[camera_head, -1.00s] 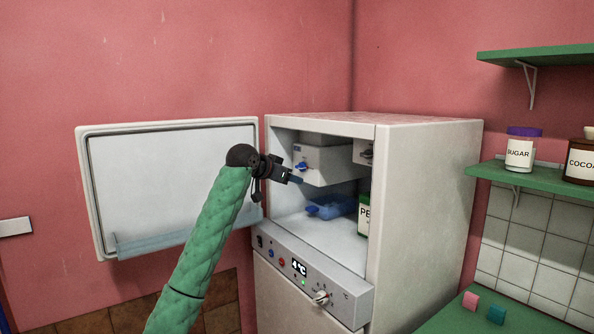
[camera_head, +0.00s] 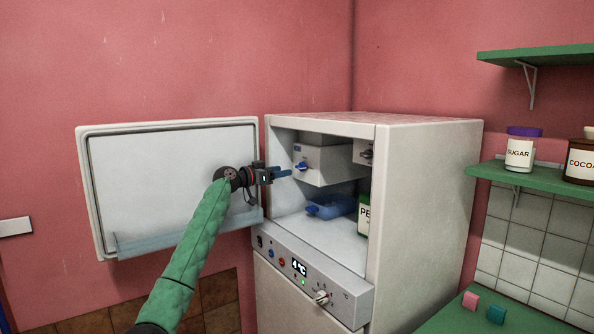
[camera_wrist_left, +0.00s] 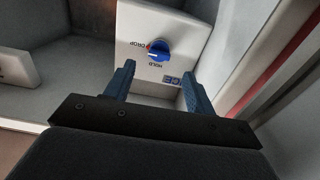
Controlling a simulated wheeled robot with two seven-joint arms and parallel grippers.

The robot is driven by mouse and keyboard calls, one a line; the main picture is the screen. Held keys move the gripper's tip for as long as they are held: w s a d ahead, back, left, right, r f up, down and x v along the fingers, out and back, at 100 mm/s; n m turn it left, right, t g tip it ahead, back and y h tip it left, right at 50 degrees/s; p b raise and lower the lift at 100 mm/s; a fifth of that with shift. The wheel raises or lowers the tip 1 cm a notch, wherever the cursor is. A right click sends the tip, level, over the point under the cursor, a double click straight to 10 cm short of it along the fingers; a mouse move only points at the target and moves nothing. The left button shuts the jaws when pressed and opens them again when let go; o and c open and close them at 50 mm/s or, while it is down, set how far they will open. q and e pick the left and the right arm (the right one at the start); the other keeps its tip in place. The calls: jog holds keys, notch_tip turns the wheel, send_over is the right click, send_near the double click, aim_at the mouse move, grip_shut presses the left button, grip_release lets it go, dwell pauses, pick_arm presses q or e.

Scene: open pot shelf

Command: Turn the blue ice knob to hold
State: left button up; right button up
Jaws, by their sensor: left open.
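The blue ice knob (camera_head: 301,166) is on the front of a white box (camera_head: 325,163) in the upper part of the open fridge. In the left wrist view the round knob (camera_wrist_left: 157,50) sits between printed DROP and HOLD labels, with part of ICE beside my finger. A small pale mark shows on the knob; its exact setting is hard to tell. My left gripper (camera_head: 285,173) is at the fridge opening, just left of the knob. In the wrist view its two blue fingers (camera_wrist_left: 159,72) are spread and empty, apart from the knob. My right gripper is out of view.
The fridge door (camera_head: 175,185) stands open to the left. A blue tray (camera_head: 330,206) lies below the box, and a green-labelled container (camera_head: 364,215) stands at the fridge's right. A control panel (camera_head: 310,275) runs along the front below.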

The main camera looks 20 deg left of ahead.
aim_at(298, 168)
pick_arm(q)
jog(key=p+x, duration=0.1)
jog(key=x, duration=0.2)
jog(key=shift+w+d, duration=0.15)
jog(key=shift+d, duration=0.05)
jog(key=p+x, duration=0.1)
jog(key=x, duration=0.2)
jog(key=shift+w, duration=0.15)
jog(key=shift+w+d+p, duration=0.35)
jog(key=shift+w, duration=0.1)
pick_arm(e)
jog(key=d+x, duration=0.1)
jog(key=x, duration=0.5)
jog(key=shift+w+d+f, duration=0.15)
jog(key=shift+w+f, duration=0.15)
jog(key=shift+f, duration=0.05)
pick_arm(q)
jog(key=c, duration=1)
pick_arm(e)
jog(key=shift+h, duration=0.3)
